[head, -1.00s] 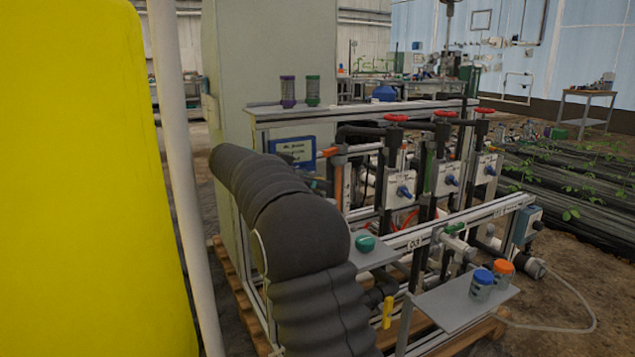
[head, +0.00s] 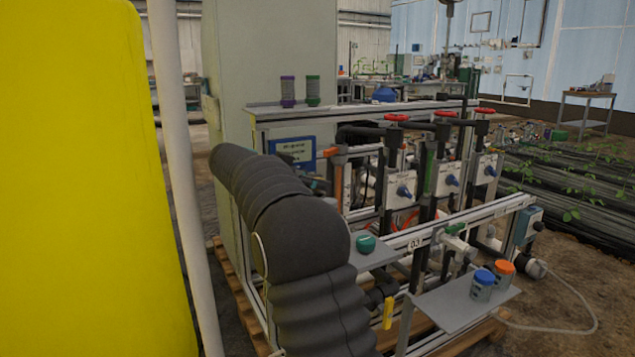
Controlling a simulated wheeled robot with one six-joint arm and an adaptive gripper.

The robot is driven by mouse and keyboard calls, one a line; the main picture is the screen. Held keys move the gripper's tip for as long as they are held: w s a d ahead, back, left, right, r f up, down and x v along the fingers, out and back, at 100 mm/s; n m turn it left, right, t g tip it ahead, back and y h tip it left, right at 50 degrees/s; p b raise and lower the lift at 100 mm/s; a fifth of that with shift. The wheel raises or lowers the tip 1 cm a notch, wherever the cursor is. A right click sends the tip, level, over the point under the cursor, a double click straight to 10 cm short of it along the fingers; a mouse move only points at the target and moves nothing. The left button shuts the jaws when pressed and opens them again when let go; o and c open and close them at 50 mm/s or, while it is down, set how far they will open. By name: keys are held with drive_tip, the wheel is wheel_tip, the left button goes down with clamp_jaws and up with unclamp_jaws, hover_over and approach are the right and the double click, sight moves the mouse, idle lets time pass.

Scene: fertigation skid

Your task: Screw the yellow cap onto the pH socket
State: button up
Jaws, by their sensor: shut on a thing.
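My dark grey ribbed arm rises at the lower middle of the head view and bends away to the upper left, in front of the skid. It hides part of the skid's left side. My gripper does not show in this view; the arm covers the place behind it. I cannot make out the yellow cap. I cannot pick out the pH socket either. The fertigation skid (head: 470,222) has several pipes, red handwheels and grey boxes with blue knobs.
A green cap (head: 365,243) lies on a small grey plate. Jars with blue (head: 483,284) and orange (head: 504,274) lids stand on the front right shelf (head: 450,308). A yellow valve handle (head: 388,312) hangs by the arm. A large yellow tank (head: 90,180) and white post (head: 180,190) border the left.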

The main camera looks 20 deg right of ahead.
drive_tip(key=shift+f+b, duration=0.75)
drive_tip(key=shift+b, duration=0.55)
idle(0.8)
idle(0.3)
drive_tip(key=shift+o, duration=1.1)
drive_tip(key=shift+f+b, duration=0.55)
drive_tip(key=shift+b, duration=0.15)
drive_tip(key=c, duration=0.7)
clamp_jaws()
drive_tip(key=shift+m+g+p, duration=1.2)
drive_tip(key=shift+g+p, duration=0.4)
drive_tip(key=shift+p, duration=0.6)
